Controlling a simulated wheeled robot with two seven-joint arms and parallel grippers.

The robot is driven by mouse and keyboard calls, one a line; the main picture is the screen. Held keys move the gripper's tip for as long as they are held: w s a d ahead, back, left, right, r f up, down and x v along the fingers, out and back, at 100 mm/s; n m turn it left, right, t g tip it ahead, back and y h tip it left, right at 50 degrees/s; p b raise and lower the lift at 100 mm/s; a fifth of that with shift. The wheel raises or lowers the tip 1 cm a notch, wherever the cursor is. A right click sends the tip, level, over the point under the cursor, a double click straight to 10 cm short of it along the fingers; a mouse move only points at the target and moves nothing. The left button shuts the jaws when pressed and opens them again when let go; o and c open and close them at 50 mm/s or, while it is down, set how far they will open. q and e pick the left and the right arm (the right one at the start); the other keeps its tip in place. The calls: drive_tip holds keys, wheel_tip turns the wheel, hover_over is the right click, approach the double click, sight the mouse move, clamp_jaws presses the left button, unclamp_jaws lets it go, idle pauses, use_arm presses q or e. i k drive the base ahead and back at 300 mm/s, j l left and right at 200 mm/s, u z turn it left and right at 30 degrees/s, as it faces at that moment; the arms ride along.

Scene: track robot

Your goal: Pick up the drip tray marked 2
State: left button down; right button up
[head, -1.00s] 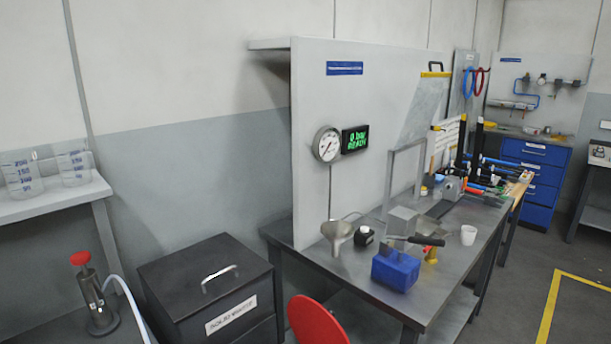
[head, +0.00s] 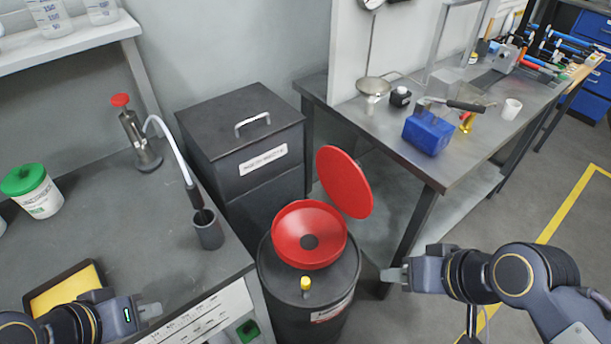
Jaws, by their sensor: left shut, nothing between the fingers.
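No drip tray with a readable 2 shows in the head view. A shallow black tray (head: 30,299) with a yellow pad in it lies on the grey bench at the lower left; I see no number on it. My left gripper (head: 152,311) is just right of this tray, over the bench near its front edge, shut and empty. Part of the tray is hidden behind my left arm. My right gripper (head: 392,275) is in the open, right of the black drum; I cannot tell whether its fingers are apart.
A black drum (head: 318,325) with a red funnel (head: 287,247) and raised red lid (head: 343,182) stands between the benches. A hand pump (head: 137,138) with a hose, a dark cup (head: 208,230) and a green-lidded tub (head: 40,198) stand on the left bench.

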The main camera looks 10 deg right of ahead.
sight(84, 276)
drive_tip(key=l+u, duration=1.2)
drive_tip(key=k+l, duration=0.1)
drive_tip(key=l, duration=0.25)
drive_tip(key=k+l+u, duration=0.1)
drive_tip(key=l, duration=0.25)
drive_tip(key=k+l, duration=0.15)
drive_tip(key=l, duration=0.2)
drive_tip(key=k+l+u, duration=0.1)
drive_tip(key=l, duration=0.25)
drive_tip(key=k+l, duration=0.2)
drive_tip(key=l, duration=0.15)
drive_tip(key=u, duration=1.3)
drive_tip(key=i+j+z, duration=0.1)
drive_tip(key=z, duration=0.35)
drive_tip(key=i+j+z, duration=0.15)
drive_tip(key=z, duration=0.25)
drive_tip(key=i+j+z, duration=0.15)
drive_tip(key=z, duration=0.3)
drive_tip(key=i+j+z, duration=0.1)
drive_tip(key=j, duration=0.3)
drive_tip(key=i+j, duration=0.15)
drive_tip(key=j, duration=0.3)
drive_tip(key=i+j+z, duration=0.15)
drive_tip(key=j, duration=0.25)
drive_tip(key=i+j, duration=0.1)
drive_tip(key=j, duration=0.35)
drive_tip(key=z, duration=0.05)
